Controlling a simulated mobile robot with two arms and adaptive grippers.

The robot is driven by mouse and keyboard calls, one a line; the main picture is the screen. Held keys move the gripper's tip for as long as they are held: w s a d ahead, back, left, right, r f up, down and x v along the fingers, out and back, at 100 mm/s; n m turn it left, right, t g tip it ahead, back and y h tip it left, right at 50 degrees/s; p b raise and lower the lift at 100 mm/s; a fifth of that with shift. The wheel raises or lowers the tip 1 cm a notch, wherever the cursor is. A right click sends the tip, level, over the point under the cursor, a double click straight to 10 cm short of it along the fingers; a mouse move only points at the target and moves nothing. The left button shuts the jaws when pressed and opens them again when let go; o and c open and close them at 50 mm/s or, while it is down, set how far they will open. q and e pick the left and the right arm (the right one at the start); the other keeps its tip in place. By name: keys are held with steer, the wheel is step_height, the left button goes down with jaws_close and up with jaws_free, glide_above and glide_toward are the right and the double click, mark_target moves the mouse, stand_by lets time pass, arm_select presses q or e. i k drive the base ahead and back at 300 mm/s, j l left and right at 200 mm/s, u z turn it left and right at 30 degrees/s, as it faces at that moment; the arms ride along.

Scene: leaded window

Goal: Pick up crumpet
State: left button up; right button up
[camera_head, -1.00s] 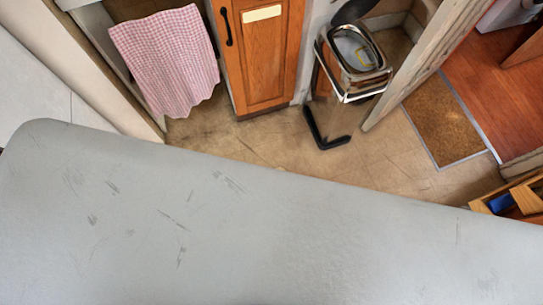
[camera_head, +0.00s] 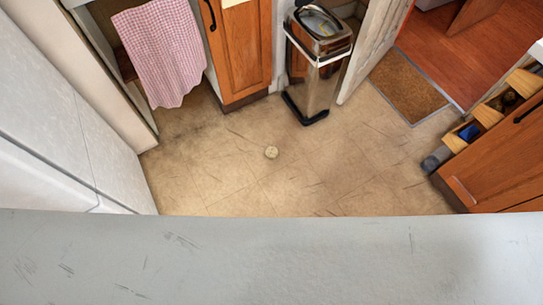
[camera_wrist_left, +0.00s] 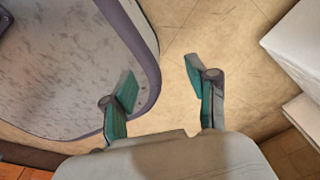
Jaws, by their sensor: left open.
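Bare floor shows beyond the fingertips. The crumpet is not visible in the left wrist view. Neither gripper is in the head view.
A metal bin (camera_head: 318,65) stands at the back beside an open door. A wooden cabinet (camera_head: 240,50) and a checked cloth (camera_head: 162,50) are at back left. Open wooden drawers (camera_head: 487,116) jut out at right.

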mark_target(272, 152)
steer(key=i+j+z, duration=0.15)
steer(key=i+j, duration=0.15)
steer(key=i+j+z, duration=0.1)
steer(key=i+j, duration=0.15)
steer(key=j, duration=0.15)
steer(key=i+j+z, duration=0.15)
steer(key=j, duration=0.25)
steer(key=i, duration=0.1)
